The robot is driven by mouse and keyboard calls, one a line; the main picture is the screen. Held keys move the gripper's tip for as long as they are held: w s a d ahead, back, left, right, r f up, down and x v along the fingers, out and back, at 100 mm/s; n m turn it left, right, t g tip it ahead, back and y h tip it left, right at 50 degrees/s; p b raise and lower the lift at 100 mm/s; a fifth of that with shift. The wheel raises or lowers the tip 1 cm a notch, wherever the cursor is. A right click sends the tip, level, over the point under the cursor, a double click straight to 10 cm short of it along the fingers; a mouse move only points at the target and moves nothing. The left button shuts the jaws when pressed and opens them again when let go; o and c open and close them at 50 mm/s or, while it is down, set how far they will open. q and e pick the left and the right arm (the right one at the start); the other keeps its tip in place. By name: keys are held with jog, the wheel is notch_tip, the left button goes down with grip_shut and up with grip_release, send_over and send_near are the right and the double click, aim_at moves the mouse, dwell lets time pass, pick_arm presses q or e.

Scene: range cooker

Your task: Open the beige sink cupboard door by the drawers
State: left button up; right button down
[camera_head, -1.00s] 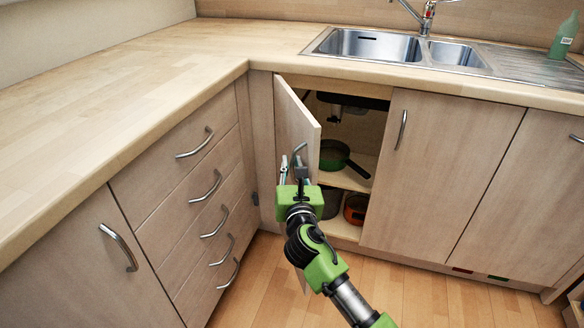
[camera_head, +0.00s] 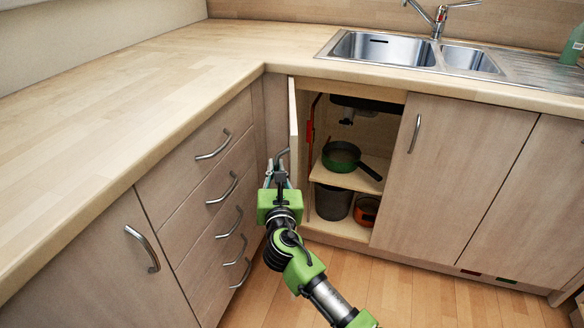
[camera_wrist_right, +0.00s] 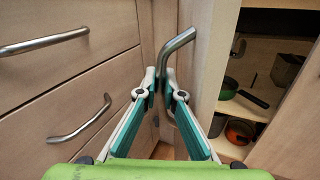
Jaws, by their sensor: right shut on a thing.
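The beige sink cupboard door (camera_head: 293,125) by the drawers stands wide open and shows nearly edge-on in the head view. Its bent metal handle (camera_head: 283,153) is on the side facing the drawers. My right gripper (camera_head: 279,172) is shut on this handle. In the wrist view, the two fingers (camera_wrist_right: 161,80) close around the lower part of the handle (camera_wrist_right: 180,45), beside the door face (camera_wrist_right: 205,65). My left gripper is in neither view.
The drawer fronts (camera_head: 212,183) with protruding handles are close to the left of my gripper. Inside the cupboard, a green pan (camera_head: 341,155) sits on a shelf, with a dark pot (camera_head: 333,202) and an orange pot (camera_head: 366,210) below. The neighbouring door (camera_head: 450,170) is shut.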

jog(key=shift+a, duration=0.25)
jog(key=shift+a+f, duration=0.1)
jog(key=shift+a, duration=0.3)
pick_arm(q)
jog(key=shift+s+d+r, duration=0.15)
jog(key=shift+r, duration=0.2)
pick_arm(e)
jog(key=c, duration=2.4)
grip_release()
jog(key=shift+c, duration=0.2)
jog(key=shift+d, duration=0.1)
jog(key=s+d, duration=0.1)
jog(key=s, duration=1.1)
jog(key=shift+d, duration=0.1)
